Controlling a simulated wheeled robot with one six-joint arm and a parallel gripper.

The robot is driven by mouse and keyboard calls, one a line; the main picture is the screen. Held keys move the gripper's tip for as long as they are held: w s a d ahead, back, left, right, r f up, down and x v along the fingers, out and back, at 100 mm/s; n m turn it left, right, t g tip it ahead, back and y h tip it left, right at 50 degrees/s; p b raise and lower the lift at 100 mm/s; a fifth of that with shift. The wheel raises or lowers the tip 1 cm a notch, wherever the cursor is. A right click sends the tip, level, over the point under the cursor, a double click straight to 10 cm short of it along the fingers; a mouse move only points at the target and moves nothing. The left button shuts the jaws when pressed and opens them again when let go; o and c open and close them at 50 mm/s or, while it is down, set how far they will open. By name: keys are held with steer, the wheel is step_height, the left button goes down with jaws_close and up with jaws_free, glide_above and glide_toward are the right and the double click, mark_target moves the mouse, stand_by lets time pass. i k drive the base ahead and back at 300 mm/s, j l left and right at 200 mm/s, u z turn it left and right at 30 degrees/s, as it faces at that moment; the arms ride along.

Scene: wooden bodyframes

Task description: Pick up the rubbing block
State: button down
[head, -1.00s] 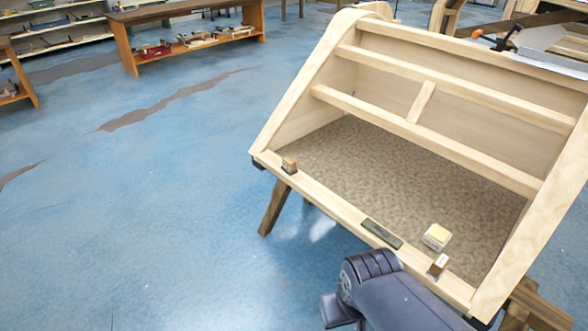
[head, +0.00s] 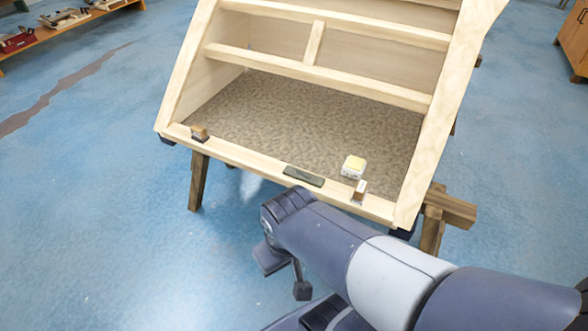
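Small blocks lie in and on the wooden bodyframe (head: 270,168) in the head view; I cannot tell for certain which is the rubbing block. A brown block with a pale part (head: 199,133) sits on the front rail at the left. A yellow-and-white block (head: 353,167) lies on the mottled panel at the right. A small brown-and-white block (head: 360,190) stands on the rail just in front of it.
The frame's crossbars (head: 316,76) and sloping sides enclose the panel from behind and the sides. A wooden trestle leg (head: 198,182) stands below. A shelf bench (head: 68,32) is at the back left, a cabinet (head: 575,40) at the right. Blue floor is clear at the left.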

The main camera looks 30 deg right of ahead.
mark_target(200, 134)
steer(key=i+u, duration=0.15)
steer(key=i, duration=0.45)
steer(key=i+l+u, duration=0.15)
steer(key=i, duration=0.45)
steer(key=i+l+u, duration=0.15)
steer(key=i, duration=0.45)
